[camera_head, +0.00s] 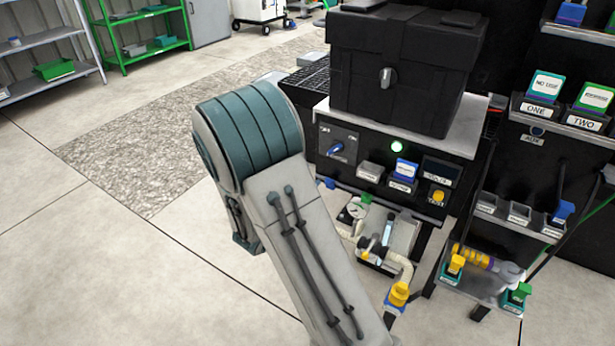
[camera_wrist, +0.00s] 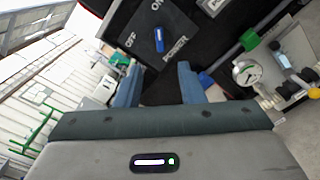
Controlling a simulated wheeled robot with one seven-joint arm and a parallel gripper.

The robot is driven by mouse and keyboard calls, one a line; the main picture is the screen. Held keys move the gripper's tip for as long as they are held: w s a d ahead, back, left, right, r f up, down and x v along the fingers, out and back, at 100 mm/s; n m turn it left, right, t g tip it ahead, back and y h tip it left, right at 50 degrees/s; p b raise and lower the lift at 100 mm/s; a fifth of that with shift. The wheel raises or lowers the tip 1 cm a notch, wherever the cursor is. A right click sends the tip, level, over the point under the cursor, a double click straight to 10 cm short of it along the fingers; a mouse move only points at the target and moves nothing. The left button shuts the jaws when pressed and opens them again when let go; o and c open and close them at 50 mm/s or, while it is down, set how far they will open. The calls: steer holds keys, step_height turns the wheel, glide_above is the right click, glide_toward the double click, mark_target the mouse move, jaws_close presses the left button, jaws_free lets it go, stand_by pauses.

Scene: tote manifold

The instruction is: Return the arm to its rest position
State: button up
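My arm crosses the middle of the head view, in front of the black workstation; my gripper is hidden behind it there. In the wrist view my gripper (camera_wrist: 158,85) shows two blue-grey fingers set well apart, with nothing between them. Beyond the fingers is a dark panel (camera_wrist: 180,45) marked ON, OFF and POWER, with a blue switch handle (camera_wrist: 159,39). The same blue switch shows on the workstation front in the head view (camera_head: 337,148). I cannot tell how close the fingertips are to the panel.
A black lidded tote (camera_head: 405,65) stands on the workstation, above a lit green lamp (camera_head: 397,146). Pipes and a gauge (camera_head: 356,208) sit below. A rack with labelled slots (camera_head: 518,212) stands right. Open floor (camera_head: 90,250) lies left, with shelves (camera_head: 50,60) at the back.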

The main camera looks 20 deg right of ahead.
steer(key=s+d+r+m+g+y+p, duration=0.2)
steer(key=s+d+r+m+g+p, duration=0.1)
steer(key=s+r+m+g+p, duration=0.4)
steer(key=s+d+r+m+g+y+p, duration=0.1)
steer(key=s+d+r+m+g+p, duration=0.2)
steer(key=s+r+p, duration=0.45)
steer(key=s+a+r+m+t+y+p, duration=0.1)
steer(key=s+a+r+m+y+p, duration=0.2)
steer(key=s+a+r+y+p, duration=0.2)
steer(key=s+a+r+m+y+p, duration=0.3)
steer(key=s+a+r+y+p, duration=0.2)
steer(key=a+r, duration=0.3)
step_height(320, 180, up, 5)
steer(key=shift+s+a+f+m+t+y+p, duration=0.2)
steer(key=shift+s+a+m+t+y+p, duration=0.15)
steer(key=shift+y+p, duration=0.4)
steer(key=shift+d, duration=0.25)
